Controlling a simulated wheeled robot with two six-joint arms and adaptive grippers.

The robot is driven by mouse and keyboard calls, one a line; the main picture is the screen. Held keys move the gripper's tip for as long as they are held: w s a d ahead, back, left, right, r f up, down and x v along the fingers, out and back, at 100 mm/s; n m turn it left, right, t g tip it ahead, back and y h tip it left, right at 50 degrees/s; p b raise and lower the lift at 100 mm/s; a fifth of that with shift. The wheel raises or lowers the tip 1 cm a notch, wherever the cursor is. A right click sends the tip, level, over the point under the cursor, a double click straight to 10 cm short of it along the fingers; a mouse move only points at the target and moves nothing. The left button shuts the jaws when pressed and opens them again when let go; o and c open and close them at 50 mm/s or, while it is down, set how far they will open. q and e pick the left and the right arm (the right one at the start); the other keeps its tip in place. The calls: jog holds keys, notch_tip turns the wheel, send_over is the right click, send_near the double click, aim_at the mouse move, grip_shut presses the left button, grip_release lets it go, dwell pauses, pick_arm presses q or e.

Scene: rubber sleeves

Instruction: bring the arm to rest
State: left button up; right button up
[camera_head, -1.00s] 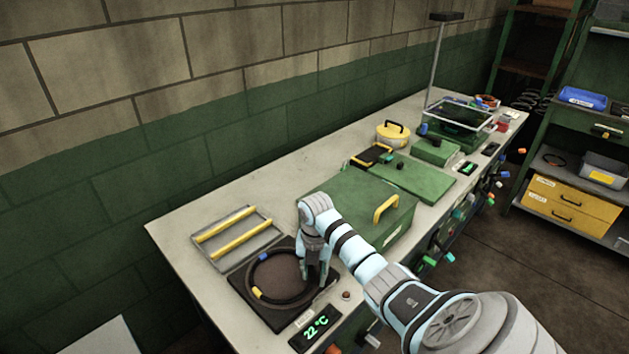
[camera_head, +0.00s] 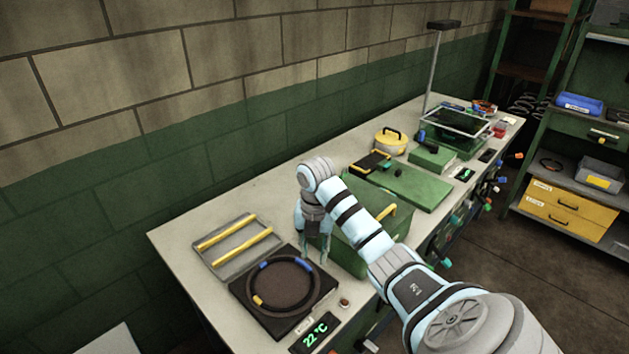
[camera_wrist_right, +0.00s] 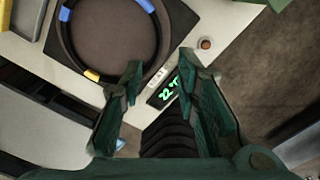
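My right gripper (camera_head: 314,252) hangs fingers down above the bench, just behind the black heating plate. In the right wrist view the right gripper (camera_wrist_right: 160,85) has its fingers apart with nothing between them. A black ring (camera_head: 256,308) with blue and yellow marks lies on the square plate (camera_head: 281,329), apart from the gripper. The ring also shows in the right wrist view (camera_wrist_right: 68,50). My left gripper is not in view.
A green box (camera_head: 354,238) with a yellow handle stands beside the right arm. A grey tray (camera_head: 222,262) with two yellow bars lies left of the plate. A display (camera_head: 315,333) reading 22 °C is at the bench's front.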

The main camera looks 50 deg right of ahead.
jog(key=shift+f, duration=0.1)
